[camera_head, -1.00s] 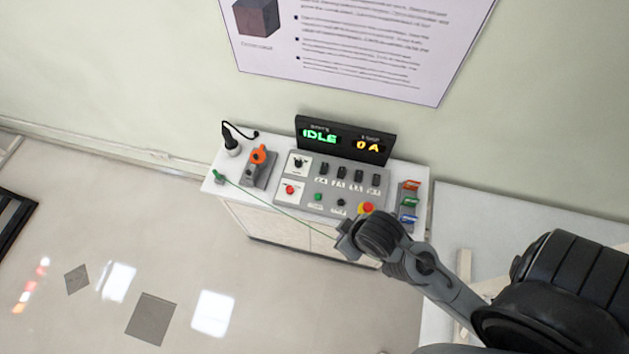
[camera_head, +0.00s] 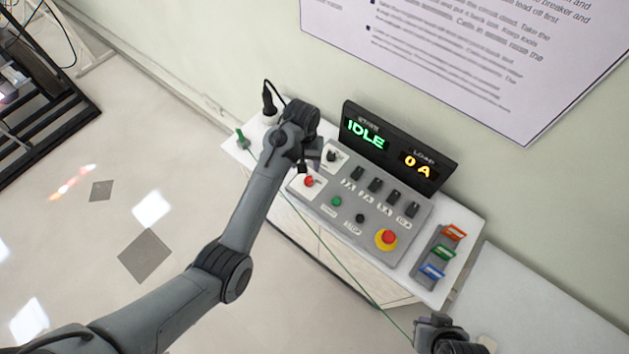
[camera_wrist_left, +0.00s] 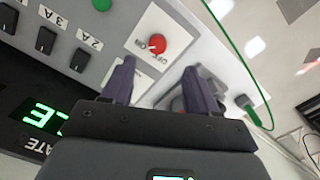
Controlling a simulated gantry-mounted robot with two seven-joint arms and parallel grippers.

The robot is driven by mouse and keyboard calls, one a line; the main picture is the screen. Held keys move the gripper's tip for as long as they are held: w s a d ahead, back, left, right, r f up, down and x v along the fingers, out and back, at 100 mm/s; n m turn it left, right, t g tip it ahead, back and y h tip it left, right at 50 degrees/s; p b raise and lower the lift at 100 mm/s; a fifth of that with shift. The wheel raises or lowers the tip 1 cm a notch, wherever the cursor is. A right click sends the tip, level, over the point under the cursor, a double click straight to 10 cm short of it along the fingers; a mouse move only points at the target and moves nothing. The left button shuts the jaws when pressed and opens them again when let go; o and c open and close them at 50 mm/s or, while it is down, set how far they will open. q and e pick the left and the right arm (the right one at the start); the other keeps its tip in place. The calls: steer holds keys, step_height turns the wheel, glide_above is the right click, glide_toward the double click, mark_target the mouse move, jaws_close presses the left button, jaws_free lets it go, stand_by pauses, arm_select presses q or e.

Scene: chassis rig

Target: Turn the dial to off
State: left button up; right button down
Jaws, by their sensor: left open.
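The control panel (camera_head: 350,215) lies on a white cabinet. A black dial (camera_head: 333,156) sits on its upper left white plate, and a red round knob (camera_head: 309,181) is on the white plate below. In the left wrist view the red knob (camera_wrist_left: 157,44) is beside OFF and ON lettering, just beyond the fingertips. My left gripper (camera_wrist_left: 160,68) is open and empty, fingers apart over the panel's left end; in the head view it (camera_head: 309,165) is beside the dial. The dial is not clearly visible in the wrist view. My right gripper (camera_head: 438,330) is at the bottom edge, its fingers unclear.
A display (camera_head: 395,150) reading IDLE and 0 A stands behind the panel. Several black switches, a green button (camera_head: 336,202) and a red stop button (camera_head: 388,238) are close by. A green clip (camera_head: 243,139) trails a thin green line towards my right gripper. Coloured tags (camera_head: 443,252) stand at right.

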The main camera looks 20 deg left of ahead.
mark_target(309, 180)
arm_select(q)
steer(key=f, duration=1)
steer(key=shift+w+d+b, duration=0.15)
steer(key=shift+w+b, duration=0.15)
steer(key=shift+b, duration=0.1)
steer(key=c, duration=1)
steer(key=shift+c, duration=0.2)
